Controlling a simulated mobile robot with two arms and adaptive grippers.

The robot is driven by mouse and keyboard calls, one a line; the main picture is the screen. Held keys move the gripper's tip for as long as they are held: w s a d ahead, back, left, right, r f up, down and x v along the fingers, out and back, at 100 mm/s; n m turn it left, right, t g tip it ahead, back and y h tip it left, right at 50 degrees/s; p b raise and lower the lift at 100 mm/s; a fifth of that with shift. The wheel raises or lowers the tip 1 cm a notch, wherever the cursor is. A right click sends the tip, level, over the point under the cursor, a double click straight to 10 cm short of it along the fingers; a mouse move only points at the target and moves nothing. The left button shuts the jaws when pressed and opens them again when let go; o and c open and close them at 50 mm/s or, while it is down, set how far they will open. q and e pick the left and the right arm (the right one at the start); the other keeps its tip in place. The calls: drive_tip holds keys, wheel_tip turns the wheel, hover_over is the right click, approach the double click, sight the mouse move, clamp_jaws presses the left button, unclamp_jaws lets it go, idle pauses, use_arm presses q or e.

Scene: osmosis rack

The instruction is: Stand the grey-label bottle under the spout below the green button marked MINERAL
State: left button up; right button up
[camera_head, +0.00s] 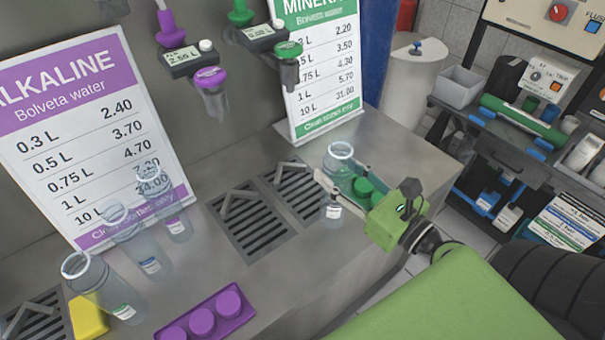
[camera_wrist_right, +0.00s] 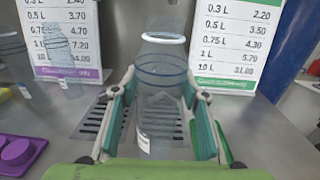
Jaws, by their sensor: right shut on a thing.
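My right gripper (camera_head: 340,184) is shut around a clear bottle (camera_head: 338,155) with a pale ring at its neck. The bottle is upright, and a small pale label shows low on it. It also fills the middle of the right wrist view (camera_wrist_right: 160,75). The green MINERAL button (camera_head: 289,49) has a clear spout (camera_head: 291,76) below it. In the head view the bottle is below and right of this spout, beside the right drain grate (camera_head: 298,192). I cannot tell whether its base touches the counter. My left gripper is not in view.
Three clear bottles stand at left, with green (camera_head: 95,285), blue (camera_head: 135,240) and purple (camera_head: 166,207) labels. A purple cap tray (camera_head: 235,300) lies at the front. Green caps (camera_head: 364,186) show behind my right gripper. The MINERAL sign (camera_head: 322,90) stands behind. The left grate (camera_head: 250,228) is clear.

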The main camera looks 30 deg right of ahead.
drive_tip(key=shift+d+f, duration=0.1)
drive_tip(key=shift+d, duration=0.55)
drive_tip(key=shift+w+d, duration=0.2)
drive_tip(key=shift+w, duration=0.1)
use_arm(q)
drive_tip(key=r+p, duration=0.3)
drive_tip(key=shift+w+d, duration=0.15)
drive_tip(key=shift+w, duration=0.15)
use_arm(e)
drive_tip(key=w+a+f, duration=0.2)
drive_tip(key=w+f, duration=0.1)
drive_tip(key=w, duration=1.4)
drive_tip(key=shift+a+f, duration=0.15)
drive_tip(key=shift+a, duration=0.05)
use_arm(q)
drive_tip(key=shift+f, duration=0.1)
use_arm(e)
drive_tip(key=shift+f, duration=0.15)
drive_tip(key=o, duration=0.9)
drive_tip(key=shift+o, duration=0.2)
